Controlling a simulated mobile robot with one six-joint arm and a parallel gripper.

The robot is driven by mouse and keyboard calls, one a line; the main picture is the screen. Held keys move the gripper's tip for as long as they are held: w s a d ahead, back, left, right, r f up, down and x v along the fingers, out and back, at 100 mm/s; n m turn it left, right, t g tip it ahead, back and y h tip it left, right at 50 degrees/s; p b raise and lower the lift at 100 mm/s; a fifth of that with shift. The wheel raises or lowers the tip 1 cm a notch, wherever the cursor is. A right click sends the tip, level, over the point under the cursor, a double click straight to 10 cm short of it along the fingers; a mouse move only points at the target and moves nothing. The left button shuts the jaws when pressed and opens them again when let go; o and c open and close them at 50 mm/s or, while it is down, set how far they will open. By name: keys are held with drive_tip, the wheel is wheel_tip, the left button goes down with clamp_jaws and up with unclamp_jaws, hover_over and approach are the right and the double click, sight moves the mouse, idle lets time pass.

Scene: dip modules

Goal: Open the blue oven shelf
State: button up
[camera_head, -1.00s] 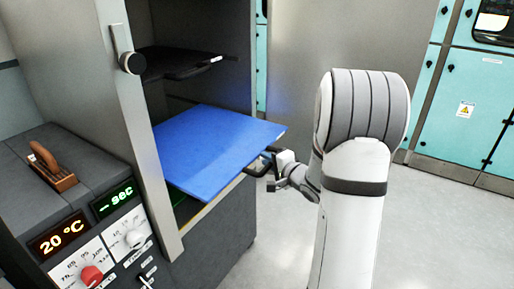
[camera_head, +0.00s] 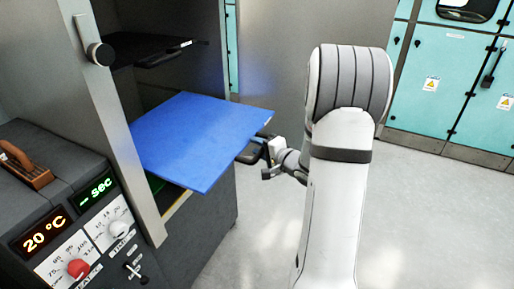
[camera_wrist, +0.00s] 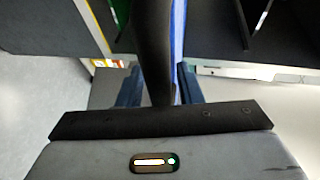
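The blue oven shelf (camera_head: 200,138) sticks well out of the front of the grey oven in the head view. Its dark handle (camera_head: 250,154) is at the outer edge. My gripper (camera_head: 268,160) is at that handle. In the wrist view the dark handle (camera_wrist: 154,45) runs between the two fingers of my gripper (camera_wrist: 158,85), which look closed around it; exact contact is hard to see. The shelf's blue edge (camera_wrist: 178,28) shows just right of the handle there.
A black shelf (camera_head: 150,50) sits higher in the oven, with a round dark knob (camera_head: 100,54) on the frame. A control box (camera_head: 75,215) with dials and displays stands at left. Teal cabinets (camera_head: 455,90) line the back right. The floor (camera_head: 430,220) at right is clear.

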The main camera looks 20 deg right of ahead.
drive_tip(key=shift+o, duration=0.5)
drive_tip(key=v, duration=0.7)
drive_tip(key=shift+s+d+p, duration=0.15)
drive_tip(key=shift+s+p, duration=0.2)
drive_tip(key=shift+p, duration=0.05)
drive_tip(key=shift+r, duration=0.1)
